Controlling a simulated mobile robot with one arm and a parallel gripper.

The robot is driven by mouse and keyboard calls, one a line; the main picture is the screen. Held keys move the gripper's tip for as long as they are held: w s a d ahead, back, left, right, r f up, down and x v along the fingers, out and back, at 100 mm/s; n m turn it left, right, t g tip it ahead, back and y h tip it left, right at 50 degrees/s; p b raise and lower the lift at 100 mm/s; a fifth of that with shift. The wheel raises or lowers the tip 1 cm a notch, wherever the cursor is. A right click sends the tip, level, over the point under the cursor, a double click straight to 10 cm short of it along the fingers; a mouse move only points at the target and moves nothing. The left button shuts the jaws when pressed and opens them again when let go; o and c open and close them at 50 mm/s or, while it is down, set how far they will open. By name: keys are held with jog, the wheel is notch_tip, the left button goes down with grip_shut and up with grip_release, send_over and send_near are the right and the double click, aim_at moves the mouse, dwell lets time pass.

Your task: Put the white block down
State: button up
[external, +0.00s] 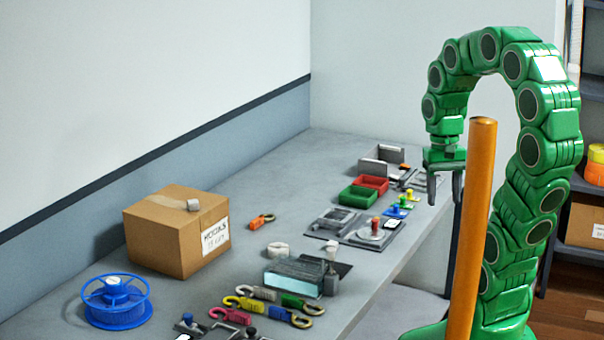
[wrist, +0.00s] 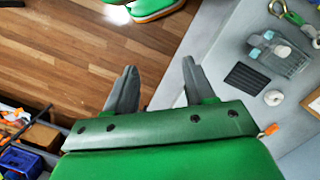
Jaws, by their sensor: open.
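My gripper (external: 444,188) hangs from the green arm beyond the bench's right edge, fingers down, open. A small pale block (external: 193,204) lies on top of the cardboard box (external: 165,246). Another small whitish piece (external: 332,248) stands near the clear blue-grey case (external: 300,275). I cannot tell which of these is the white block. Both are well away from my gripper.
The grey bench (external: 375,268) carries red (external: 372,184) and green (external: 357,196) trays, several colored straps (external: 270,303) and a blue spool (external: 117,302). An orange post (external: 472,235) stands beside my arm. Bare bench lies behind the box.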

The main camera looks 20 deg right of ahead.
jog(key=s+d+f+n, duration=0.2)
jog(key=s+f, duration=0.1)
jog(key=s, duration=0.4)
jog(key=shift+s+d, duration=0.15)
jog(key=shift+s, duration=0.05)
